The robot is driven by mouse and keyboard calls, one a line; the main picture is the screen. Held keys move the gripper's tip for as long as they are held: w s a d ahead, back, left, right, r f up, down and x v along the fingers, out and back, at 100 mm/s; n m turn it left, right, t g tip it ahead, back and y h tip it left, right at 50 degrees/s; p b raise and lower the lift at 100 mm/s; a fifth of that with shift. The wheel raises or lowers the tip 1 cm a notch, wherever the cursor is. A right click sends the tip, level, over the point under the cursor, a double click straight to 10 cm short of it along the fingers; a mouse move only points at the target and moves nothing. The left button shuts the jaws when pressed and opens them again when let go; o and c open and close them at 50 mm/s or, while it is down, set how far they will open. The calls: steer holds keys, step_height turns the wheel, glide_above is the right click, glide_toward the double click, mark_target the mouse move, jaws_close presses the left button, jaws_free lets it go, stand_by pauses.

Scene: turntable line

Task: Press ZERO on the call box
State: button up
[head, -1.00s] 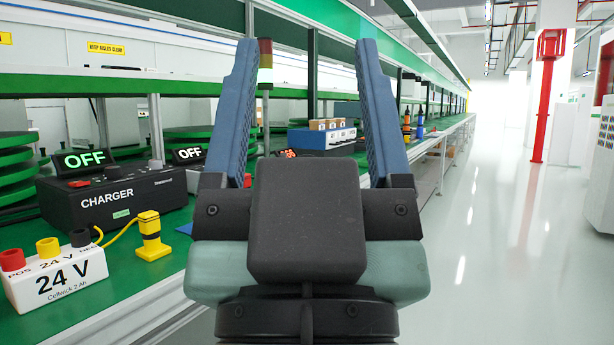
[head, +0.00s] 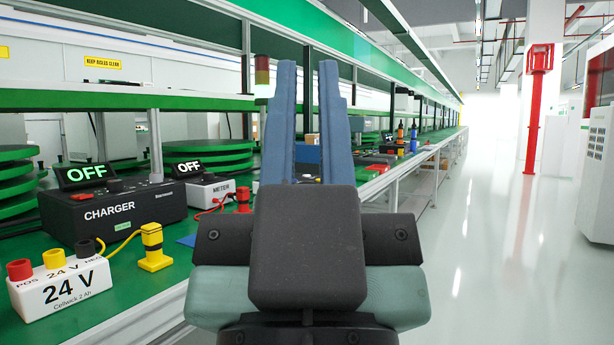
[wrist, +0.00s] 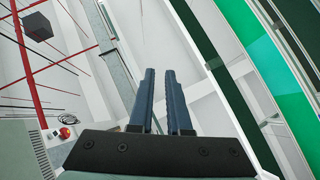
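My gripper (head: 307,64) is in the middle of the head view, pointing forward, with two long blue fingers. The fingers stand close together with a narrow gap and nothing between them. In the wrist view the fingers (wrist: 159,72) also show a slim gap. I cannot make out a call box or a ZERO button in either view. Part of the bench beyond my gripper is hidden by its fingers and body.
On the green bench at left are a black charger (head: 115,210) reading OFF, a white 24 V pack (head: 62,288), a yellow plug (head: 153,248) and a white meter (head: 209,190). Bottles (head: 413,138) stand farther along. The aisle floor (head: 485,230) at right is clear.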

jaws_close()
steer(key=shift+r, duration=0.1)
stand_by(1.2)
step_height(320, 180, up, 51)
steer(key=p, duration=5.1)
steer(key=shift+w, duration=0.1)
